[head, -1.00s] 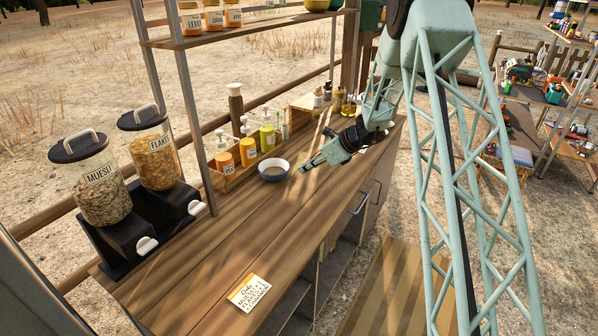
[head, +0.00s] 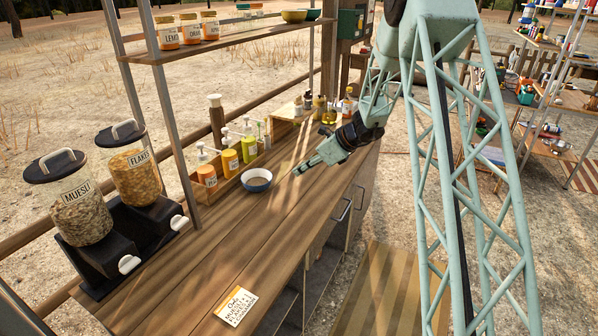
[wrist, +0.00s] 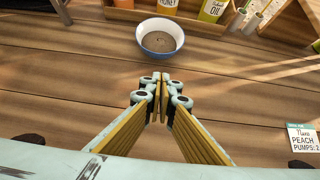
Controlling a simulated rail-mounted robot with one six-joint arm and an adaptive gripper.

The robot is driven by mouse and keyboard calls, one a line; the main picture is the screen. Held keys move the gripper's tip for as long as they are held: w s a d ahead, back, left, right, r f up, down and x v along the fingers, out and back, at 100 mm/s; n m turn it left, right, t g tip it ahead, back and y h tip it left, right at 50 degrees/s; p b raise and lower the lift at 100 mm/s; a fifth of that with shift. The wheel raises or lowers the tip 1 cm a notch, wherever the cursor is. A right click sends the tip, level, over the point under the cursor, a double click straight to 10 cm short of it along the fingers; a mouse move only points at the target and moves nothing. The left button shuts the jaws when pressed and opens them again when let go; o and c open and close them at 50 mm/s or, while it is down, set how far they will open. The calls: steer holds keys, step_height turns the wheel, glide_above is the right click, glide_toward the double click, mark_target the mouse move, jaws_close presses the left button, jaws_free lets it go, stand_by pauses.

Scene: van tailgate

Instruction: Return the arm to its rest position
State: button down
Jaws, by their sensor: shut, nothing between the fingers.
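My gripper (head: 302,171) is shut and empty, held over the wooden counter to the right of a small blue-and-white bowl. In the wrist view its fingertips (wrist: 160,80) meet just below the bowl in the picture. The bowl (head: 257,181) stands upright on the counter, apart from the gripper. The wrist view shows a brownish content in the bowl (wrist: 160,40). My arm reaches in from the upper right over the counter's right part.
Two dispensers, muesli (head: 80,205) and flakes (head: 132,172), stand at the counter's left. A wooden tray (head: 223,183) of pump bottles lies behind the bowl. A shelf (head: 230,38) with jars rises above. An order card (head: 234,306) lies on the front counter, which is otherwise clear.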

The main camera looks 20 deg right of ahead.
steer(key=s+a+r+n+g, duration=0.1)
steer(key=s+a+r+n, duration=0.4)
steer(key=s+r, duration=0.4)
steer(key=s+a+r+n+g+h, duration=0.1)
steer(key=s+a+r+n, duration=0.3)
steer(key=s+r, duration=0.5)
steer(key=s+a+r+n+g, duration=0.1)
steer(key=s+a+r+n, duration=0.4)
steer(key=s+r, duration=0.4)
steer(key=s+r+n+h, duration=0.1)
steer(key=s+r+n, duration=0.15)
steer(key=s, duration=0.75)
steer(key=s+r+n+h, duration=0.15)
steer(key=s+n, duration=0.25)
steer(key=s, duration=0.7)
steer(key=s+d+n+h, duration=0.1)
steer(key=s+d+n, duration=0.1)
steer(key=s, duration=0.7)
steer(key=s+d+n+h, duration=0.2)
steer(key=s+d+n, duration=0.1)
steer(key=s, duration=0.6)
steer(key=shift+n+t, duration=0.4)
steer(key=shift+n, duration=0.25)
